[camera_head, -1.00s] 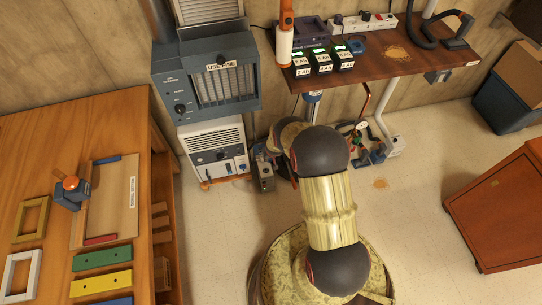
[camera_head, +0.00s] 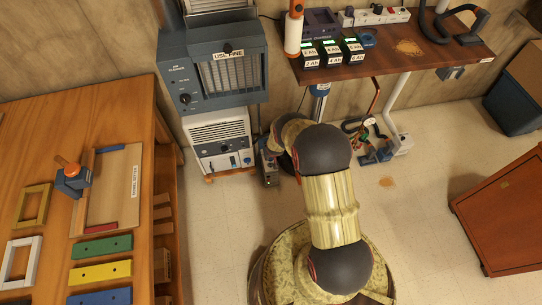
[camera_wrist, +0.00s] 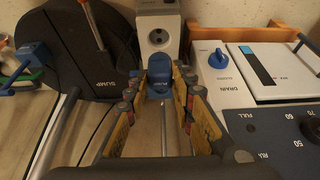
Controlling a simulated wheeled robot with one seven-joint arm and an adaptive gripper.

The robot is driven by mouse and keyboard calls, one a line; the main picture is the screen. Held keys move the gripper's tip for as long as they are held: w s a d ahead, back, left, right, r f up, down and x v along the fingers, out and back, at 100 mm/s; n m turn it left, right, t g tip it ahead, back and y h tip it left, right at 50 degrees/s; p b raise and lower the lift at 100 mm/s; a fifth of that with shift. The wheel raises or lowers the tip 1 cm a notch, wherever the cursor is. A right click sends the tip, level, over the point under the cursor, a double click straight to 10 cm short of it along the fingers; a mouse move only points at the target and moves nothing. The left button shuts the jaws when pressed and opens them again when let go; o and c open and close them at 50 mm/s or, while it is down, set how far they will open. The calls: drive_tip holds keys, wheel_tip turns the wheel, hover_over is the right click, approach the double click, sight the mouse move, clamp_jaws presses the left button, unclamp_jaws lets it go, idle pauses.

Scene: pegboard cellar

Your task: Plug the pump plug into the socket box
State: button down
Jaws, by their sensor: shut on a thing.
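In the wrist view my gripper (camera_wrist: 161,92) has its yellow fingers closed around the blue pump plug (camera_wrist: 159,76). The grey socket box (camera_wrist: 157,17) stands straight beyond the plug, with one round socket (camera_wrist: 157,38) visible above it. The plug overlaps the lower part of the box, so I cannot tell whether it touches the box. In the head view the socket box (camera_head: 269,168) stands on the floor right of the white unit. My arm hides the plug and most of my gripper there.
A black "SUMP" lid (camera_wrist: 92,45) lies left of the socket box. The white unit (camera_wrist: 270,70) with a blue drain knob (camera_wrist: 217,58) is close on the right. In the head view a wooden shelf (camera_head: 395,62) hangs above, and a workbench (camera_head: 110,115) stands left.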

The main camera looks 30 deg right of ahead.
sight(271, 159)
drive_tip(key=shift+f+b, duration=1.4)
drive_tip(key=shift+f, duration=0.1)
drive_tip(key=shift+b, duration=0.4)
idle(1.2)
drive_tip(key=shift+f+b, duration=0.4)
drive_tip(key=shift+b, duration=0.2)
idle(0.5)
drive_tip(key=shift+f, duration=1.45)
idle(2.4)
